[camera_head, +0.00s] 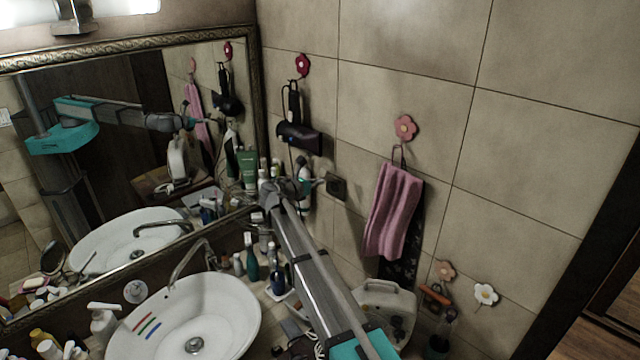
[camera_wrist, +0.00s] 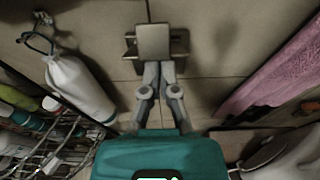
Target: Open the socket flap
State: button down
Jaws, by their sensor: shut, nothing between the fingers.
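The socket (camera_head: 337,187) is a small dark box on the tiled wall. In the wrist view its squarish grey flap (camera_wrist: 153,41) stands in front of a darker, wider housing (camera_wrist: 180,43). I cannot tell how far the flap is lifted from the housing. My gripper (camera_wrist: 160,68) is shut and empty, with its fingertips close together at the flap's lower edge. I cannot tell whether they touch it. In the head view my gripper (camera_head: 319,183) is small and sits just left of the socket.
A pink towel (camera_head: 392,210) hangs right of the socket. A hair dryer (camera_head: 299,137) hangs above left. The sink (camera_head: 190,315) and mirror (camera_head: 120,150) are further left.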

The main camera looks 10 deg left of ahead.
jog(key=shift+w+d+r+p, duration=0.2)
jog(key=shift+r+p, duration=0.15)
jog(key=shift+r, duration=0.15)
jog(key=shift+w+d+r+p, duration=0.1)
jog(key=shift+w+r+p, duration=0.05)
jog(key=shift+r+p, duration=0.25)
jog(key=shift+r, duration=0.1)
jog(key=shift+w+r, duration=0.1)
jog(key=shift+r, duration=0.05)
